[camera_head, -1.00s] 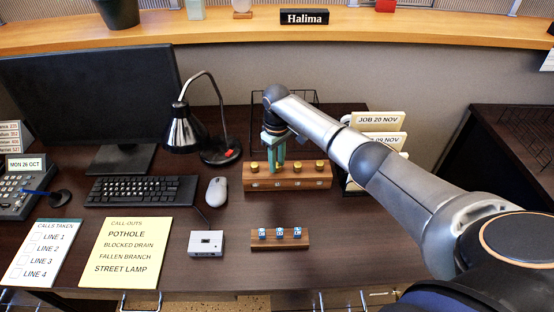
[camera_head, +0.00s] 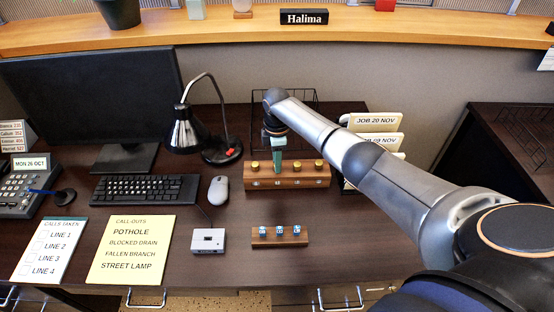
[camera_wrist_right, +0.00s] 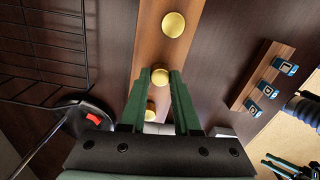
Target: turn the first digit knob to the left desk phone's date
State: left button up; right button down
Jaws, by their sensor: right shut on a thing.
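The wooden knob block (camera_head: 322,180) stands toward the back of the desk with a row of brass knobs and small windows on its front, too small to read. My right gripper (camera_head: 278,170) points down at it, shut on the second knob from the left. The right wrist view shows that brass knob (camera_wrist_right: 160,77) between the green fingertips. The leftmost knob (camera_head: 255,166) is free, as is the third knob (camera_head: 298,167). The left desk phone (camera_head: 22,188) has a display (camera_head: 31,164) reading MON 26 OCT.
A lamp (camera_head: 185,130) stands left of the block. Job cards (camera_head: 377,120) reading 20 NOV and 09 NOV stand behind my right arm. A small wooden rack (camera_head: 280,242) with blue-and-white pieces lies in front. A grey box (camera_head: 207,240), mouse (camera_head: 217,190) and keyboard (camera_head: 145,189) are left.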

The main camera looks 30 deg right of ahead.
jog(key=n, duration=1.2)
dwell(0.5)
jog(key=c, duration=0.6)
grip_release()
notch_tip(320, 180, up, 13)
jog(key=shift+f, duration=0.2)
jog(key=shift+s, duration=0.1)
dwell(0.3)
